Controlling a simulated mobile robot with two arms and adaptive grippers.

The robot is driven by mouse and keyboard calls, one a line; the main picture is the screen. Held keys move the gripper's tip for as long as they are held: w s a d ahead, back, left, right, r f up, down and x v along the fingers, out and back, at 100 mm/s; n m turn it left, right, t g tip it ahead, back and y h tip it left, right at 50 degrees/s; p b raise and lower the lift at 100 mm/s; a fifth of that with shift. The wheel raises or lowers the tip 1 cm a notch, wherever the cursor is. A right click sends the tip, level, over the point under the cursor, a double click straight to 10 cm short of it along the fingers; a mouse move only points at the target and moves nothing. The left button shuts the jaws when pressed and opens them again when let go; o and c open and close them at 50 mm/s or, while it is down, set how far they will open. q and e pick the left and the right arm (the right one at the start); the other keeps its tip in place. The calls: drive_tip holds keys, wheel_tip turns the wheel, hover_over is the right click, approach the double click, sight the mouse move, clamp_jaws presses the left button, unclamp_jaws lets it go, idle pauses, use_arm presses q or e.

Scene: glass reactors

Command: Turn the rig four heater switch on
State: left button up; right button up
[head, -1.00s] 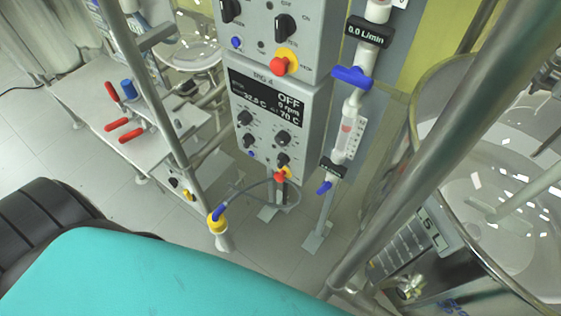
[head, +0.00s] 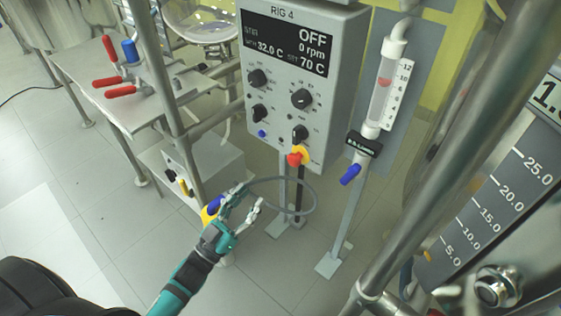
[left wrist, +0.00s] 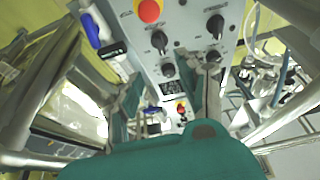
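The rig four control box (head: 285,72) stands upright in the head view. Its display (head: 287,45) reads OFF, 0 rpm, 32.0 C and set 70 C. Below are black knobs, among them a lower-right one (head: 300,133) above a red stop button (head: 295,158) with a yellow collar. The small labels are unreadable, so I cannot tell which is the heater switch. My left gripper (head: 247,201) is open and empty, below and in front of the box, apart from it. In the left wrist view the gripper (left wrist: 168,88) also shows open, with the panel (left wrist: 187,38) upside down beyond. My right gripper is out of view.
A flow meter (head: 380,90) with a blue valve handle (head: 350,174) stands right of the box. A grey cable (head: 312,205) loops below it. A metal frame post (head: 440,140) crosses the right side. A bench (head: 90,75) with red-handled clamps (head: 105,82) is at left.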

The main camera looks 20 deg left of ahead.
sight(294, 139)
use_arm(q)
drive_tip(key=x, duration=1.1)
drive_tip(key=r+x, duration=0.1)
drive_tip(key=x, duration=0.5)
drive_tip(key=shift+d, duration=0.2)
drive_tip(key=shift+r+h, duration=0.1)
drive_tip(key=shift+h, duration=0.2)
clamp_jaws()
